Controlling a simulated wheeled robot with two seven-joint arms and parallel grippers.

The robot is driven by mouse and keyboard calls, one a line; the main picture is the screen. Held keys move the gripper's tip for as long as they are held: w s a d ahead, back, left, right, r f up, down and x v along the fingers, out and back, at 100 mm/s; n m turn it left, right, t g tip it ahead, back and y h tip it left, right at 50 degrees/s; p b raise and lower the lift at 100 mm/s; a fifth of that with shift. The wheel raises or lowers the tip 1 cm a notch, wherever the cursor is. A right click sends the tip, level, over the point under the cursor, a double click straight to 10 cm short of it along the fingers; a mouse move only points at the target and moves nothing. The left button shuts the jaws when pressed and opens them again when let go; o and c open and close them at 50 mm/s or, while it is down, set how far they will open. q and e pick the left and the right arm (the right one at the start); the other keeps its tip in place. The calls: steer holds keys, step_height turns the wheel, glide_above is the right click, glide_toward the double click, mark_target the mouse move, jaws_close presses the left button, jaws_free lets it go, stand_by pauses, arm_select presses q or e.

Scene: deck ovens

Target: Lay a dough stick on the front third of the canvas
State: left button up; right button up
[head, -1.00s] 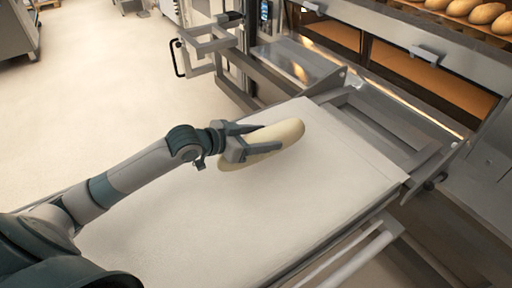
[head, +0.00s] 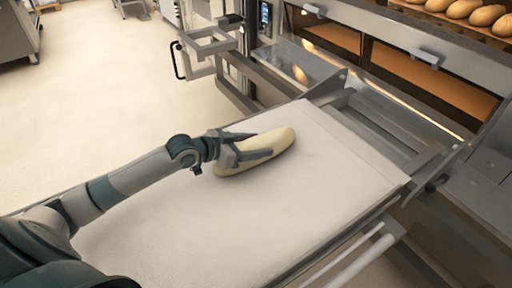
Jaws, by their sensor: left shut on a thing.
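A pale, elongated dough stick (head: 280,141) is held in my left gripper (head: 247,149), which is shut on it with a finger along each side. The stick lies at a slant over the white canvas (head: 300,205), low over its upper left part near the oven-side end. I cannot tell for certain whether its underside touches the canvas. My right gripper is not in the head view.
The deck oven (head: 385,60) stands beyond the canvas, with baked loaves (head: 466,11) on a shelf at the top right. A metal frame (head: 215,50) sticks out at the upper left. The right part of the canvas is bare.

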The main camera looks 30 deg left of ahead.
arm_select(q)
steer(key=shift+f, duration=0.35)
steer(key=o, duration=1.4)
steer(key=shift+f, duration=0.1)
steer(key=shift+o, duration=0.2)
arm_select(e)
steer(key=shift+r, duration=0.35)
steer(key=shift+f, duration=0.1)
arm_select(q)
steer(key=shift+s, duration=0.15)
